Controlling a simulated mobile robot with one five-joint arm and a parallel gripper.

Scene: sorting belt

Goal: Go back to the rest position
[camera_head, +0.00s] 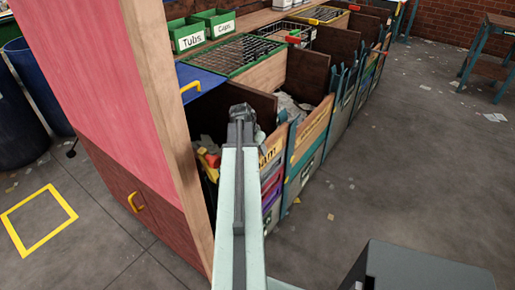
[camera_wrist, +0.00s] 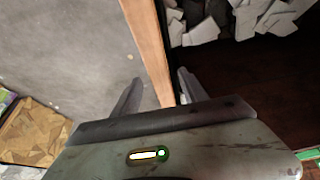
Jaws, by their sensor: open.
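My gripper (camera_head: 242,112) is at the end of my pale arm in the head view, over the row of wooden sorting bins (camera_head: 310,129). In the wrist view my gripper (camera_wrist: 160,82) has its two dark fingers apart with nothing held. A wooden panel edge (camera_wrist: 150,45) runs past between the fingers as seen from there; I cannot tell its distance from them. Grey floor shows left of that edge, and a dark bin interior (camera_wrist: 270,85) with pale scraps (camera_wrist: 265,15) shows to its right.
A tall red panel (camera_head: 100,70) with a wooden edge stands close on the left. Green tubs (camera_head: 188,38) sit on the counter behind. Dark blue barrels (camera_head: 18,115) stand at far left. The floor (camera_head: 400,150) to the right is mostly clear, with scattered scraps.

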